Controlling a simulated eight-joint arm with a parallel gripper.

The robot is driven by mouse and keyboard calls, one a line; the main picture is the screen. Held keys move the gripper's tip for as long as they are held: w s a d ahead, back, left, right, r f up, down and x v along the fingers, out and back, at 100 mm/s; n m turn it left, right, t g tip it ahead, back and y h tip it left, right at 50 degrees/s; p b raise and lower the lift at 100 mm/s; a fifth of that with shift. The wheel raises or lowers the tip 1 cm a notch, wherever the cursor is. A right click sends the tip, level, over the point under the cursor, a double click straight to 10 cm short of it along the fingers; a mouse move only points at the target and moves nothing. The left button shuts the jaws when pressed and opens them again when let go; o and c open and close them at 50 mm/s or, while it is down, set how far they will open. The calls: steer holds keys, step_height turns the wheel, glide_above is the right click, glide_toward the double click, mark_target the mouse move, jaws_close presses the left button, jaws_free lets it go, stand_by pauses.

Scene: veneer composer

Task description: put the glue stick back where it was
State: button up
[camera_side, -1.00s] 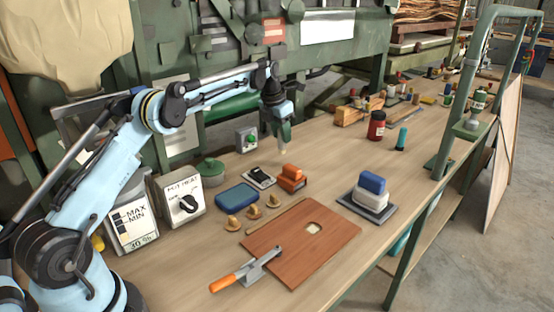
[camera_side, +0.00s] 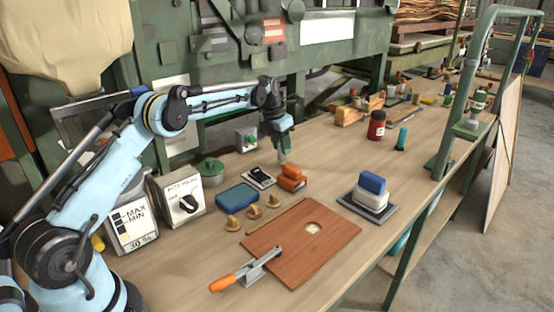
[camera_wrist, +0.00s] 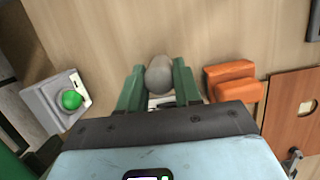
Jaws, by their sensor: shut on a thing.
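My gripper (camera_wrist: 158,88) is shut on a grey-beige rounded piece, which I take to be the glue stick (camera_wrist: 159,75). I see it nearly end-on between the two green fingers in the wrist view. In the side view my gripper (camera_side: 282,146) points down, and the pale lower end of the glue stick (camera_side: 283,158) shows below it. That end is close to the bench, just behind the orange blocks. I cannot tell whether it touches the bench.
Orange blocks (camera_side: 291,178) and a small black-and-white device (camera_side: 259,178) stand close by. A grey box with a green button (camera_side: 246,139) is to the left. A teal cylinder (camera_side: 401,138) and red jar (camera_side: 376,125) stand right. Bare bench (camera_side: 335,158) lies between.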

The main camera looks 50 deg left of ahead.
steer(key=shift+f, duration=0.6)
steer(key=o, duration=1.1)
steer(key=shift+o, duration=0.2)
steer(key=shift+r, duration=0.1)
steer(key=v, duration=1.2)
steer(key=s+d+r+m+t, duration=0.1)
steer(key=s+d+r+m, duration=0.45)
steer(key=m, duration=0.35)
steer(key=s+d+f+m+t, duration=0.1)
steer(key=s+d+f+m, duration=0.1)
steer(key=s+d+m, duration=0.2)
steer(key=s+d+f+m+t, duration=0.1)
steer(key=s+d+f+m, duration=0.2)
steer(key=s+m, duration=0.7)
steer(key=s+d+f+m+t, duration=0.1)
steer(key=s+d+f+m, duration=0.1)
steer(key=s+d+m, duration=0.3)
steer(key=s+m, duration=0.3)
steer(key=m, duration=0.4)
steer(key=shift+f, duration=0.4)
